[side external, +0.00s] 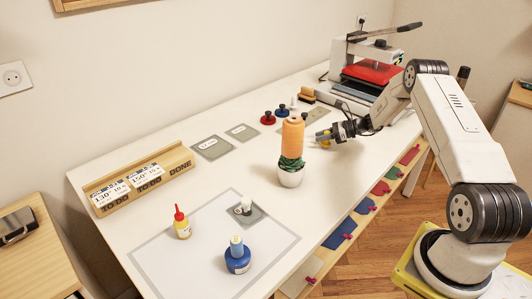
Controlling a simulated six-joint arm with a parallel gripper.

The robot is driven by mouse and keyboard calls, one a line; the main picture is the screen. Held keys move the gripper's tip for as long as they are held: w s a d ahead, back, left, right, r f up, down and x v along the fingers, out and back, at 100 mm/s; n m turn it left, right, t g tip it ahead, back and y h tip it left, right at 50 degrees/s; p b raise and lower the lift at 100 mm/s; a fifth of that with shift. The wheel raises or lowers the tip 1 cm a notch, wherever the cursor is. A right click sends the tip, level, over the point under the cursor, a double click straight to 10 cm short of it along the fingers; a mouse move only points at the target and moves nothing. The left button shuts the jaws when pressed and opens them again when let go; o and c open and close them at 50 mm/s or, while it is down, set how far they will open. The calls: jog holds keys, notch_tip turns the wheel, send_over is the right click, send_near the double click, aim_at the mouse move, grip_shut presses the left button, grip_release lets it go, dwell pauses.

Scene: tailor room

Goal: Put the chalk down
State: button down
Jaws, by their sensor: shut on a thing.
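My gripper (321,137) is at the end of the arm, low over the right half of the white table, just right of the orange thread cone (293,136). It is shut on a small yellowish thing (326,143), likely the chalk. Only a little of that thing shows between the fingers, so its shape is unclear. I cannot tell whether it touches the table.
A potted succulent (291,177) stands in front of the cone. Grey labelled mats (212,147) lie behind.

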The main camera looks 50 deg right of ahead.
jog(key=shift+f, duration=0.15)
jog(key=shift+c, duration=2.4)
grip_release()
jog(key=shift+r, duration=0.2)
jog(key=shift+s+d+r, duration=0.3)
jog(key=shift+s+d, duration=0.1)
jog(key=shift+s, duration=0.15)
jog(key=v, duration=1)
jog(key=shift+s+d, duration=0.15)
jog(key=shift+s, duration=0.1)
